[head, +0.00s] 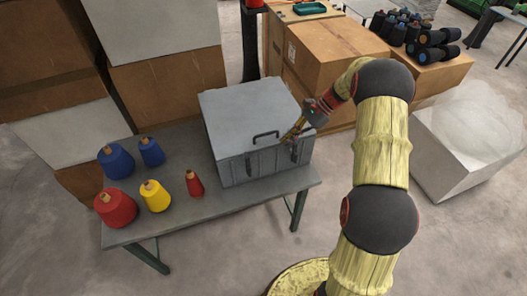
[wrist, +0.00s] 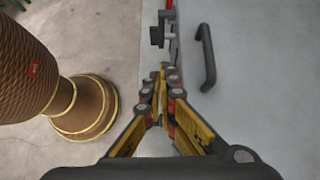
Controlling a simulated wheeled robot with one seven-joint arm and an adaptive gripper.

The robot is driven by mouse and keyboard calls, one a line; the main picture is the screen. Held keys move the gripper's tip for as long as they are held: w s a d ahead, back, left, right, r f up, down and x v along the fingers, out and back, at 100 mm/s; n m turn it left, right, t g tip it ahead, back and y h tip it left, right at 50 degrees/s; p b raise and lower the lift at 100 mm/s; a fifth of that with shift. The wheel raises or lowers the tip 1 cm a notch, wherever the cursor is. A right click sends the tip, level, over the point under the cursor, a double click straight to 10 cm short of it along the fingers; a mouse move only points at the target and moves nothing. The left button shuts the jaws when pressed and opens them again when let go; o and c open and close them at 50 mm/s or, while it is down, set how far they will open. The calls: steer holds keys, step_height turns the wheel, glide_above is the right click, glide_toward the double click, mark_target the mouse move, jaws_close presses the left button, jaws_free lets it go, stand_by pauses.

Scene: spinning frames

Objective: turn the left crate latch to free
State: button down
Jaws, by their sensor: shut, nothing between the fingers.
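The grey crate (head: 245,105) stands on the table with its lid down and a dark handle (head: 266,134) at its front upper edge. A dark latch (head: 294,152) is on its front near the right end. A narrow dark mark, possibly the other latch, is farther left and too small to read. My gripper (head: 290,138) is at the crate's right front, close to the right-hand latch. In the wrist view my gripper (wrist: 162,82) is shut and empty, its tips just short of a dark latch part (wrist: 160,36). The handle (wrist: 207,58) is to the right. I cannot tell whether they touch.
Blue, red and yellow thread cones, including a small red one (head: 195,184), stand on the table (head: 225,207) left of the crate. Cardboard boxes (head: 335,55) are close behind. A pale open bin (head: 450,170) is at the right. Floor is clear in front.

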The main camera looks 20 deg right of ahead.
steer(key=b, duration=0.2)
glide_toward(248, 166)
steer(key=f, duration=0.1)
steer(key=a+f, duration=0.1)
steer(key=f, duration=0.1)
steer(key=a+f, duration=0.1)
steer(key=f, duration=0.1)
steer(key=shift+f, duration=0.1)
stand_by(0.3)
steer(key=shift+a+r+h+p, duration=0.15)
steer(key=shift+r+h+p, duration=0.1)
steer(key=shift+h+p, duration=0.25)
